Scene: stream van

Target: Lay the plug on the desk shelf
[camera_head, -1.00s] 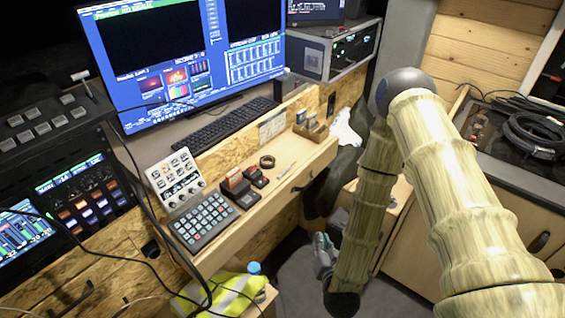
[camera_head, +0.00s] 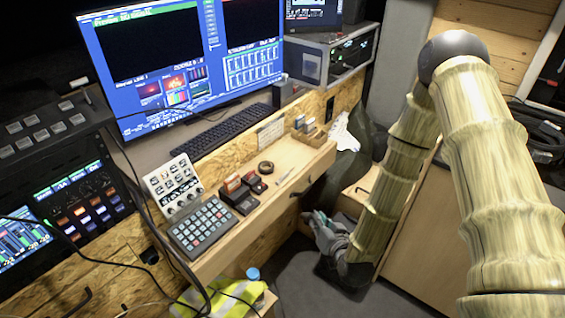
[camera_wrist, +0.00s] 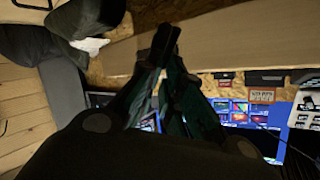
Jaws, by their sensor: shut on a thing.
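The desk shelf (camera_head: 290,152) is the pale wooden ledge below the monitor. My gripper (camera_head: 318,226) is low in front of the shelf's right end, apart from it, at the end of my bent arm. In the wrist view my gripper (camera_wrist: 165,62) is shut on a small dark thing (camera_wrist: 165,42) at its fingertips, which appears to be the plug. Its shape is hard to make out in the dark. The plug cannot be told from the gripper in the head view.
On the shelf are a keypad (camera_head: 199,228), small card boxes (camera_head: 243,190), a black ring (camera_head: 265,168), a pen (camera_head: 285,178) and a wooden organiser (camera_head: 309,133). Bare wood lies around the ring. A yellow vest (camera_head: 225,300) lies below the shelf. A cabinet (camera_head: 425,240) stands at right.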

